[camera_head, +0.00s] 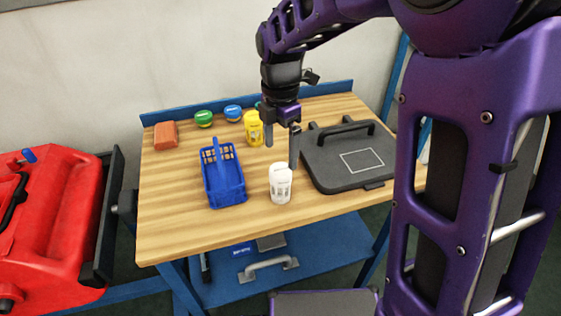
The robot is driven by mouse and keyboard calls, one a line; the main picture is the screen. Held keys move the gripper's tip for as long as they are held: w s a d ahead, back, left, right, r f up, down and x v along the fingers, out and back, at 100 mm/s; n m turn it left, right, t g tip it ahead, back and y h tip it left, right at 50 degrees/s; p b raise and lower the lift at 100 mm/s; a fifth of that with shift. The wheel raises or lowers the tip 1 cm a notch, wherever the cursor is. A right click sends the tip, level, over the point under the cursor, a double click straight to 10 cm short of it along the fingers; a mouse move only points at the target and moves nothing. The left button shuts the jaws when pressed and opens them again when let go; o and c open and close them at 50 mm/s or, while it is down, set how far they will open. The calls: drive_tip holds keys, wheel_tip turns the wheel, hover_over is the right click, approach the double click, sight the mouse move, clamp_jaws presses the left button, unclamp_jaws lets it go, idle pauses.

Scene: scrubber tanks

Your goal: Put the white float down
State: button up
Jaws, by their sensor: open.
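The white float (280,185) stands upright on the wooden tabletop (180,230), near its front edge, between the blue caddy and the dark grey lid. My gripper (281,148) is open above and just behind the float in the picture. Its two fingers point down, one to the left and one to the right. The right finger's tip comes close to the float's top. I cannot tell from this one view whether they touch. Nothing shows held between the fingers.
A blue caddy (224,186) stands left of the float. A dark grey lid (330,175) with a handle lies to the right. A yellow container (253,128), a green cap (203,118), a blue cap (232,112) and an orange-brown block (165,135) stand behind. The front left of the tabletop is clear.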

drive_tip(key=shift+r, duration=1.8)
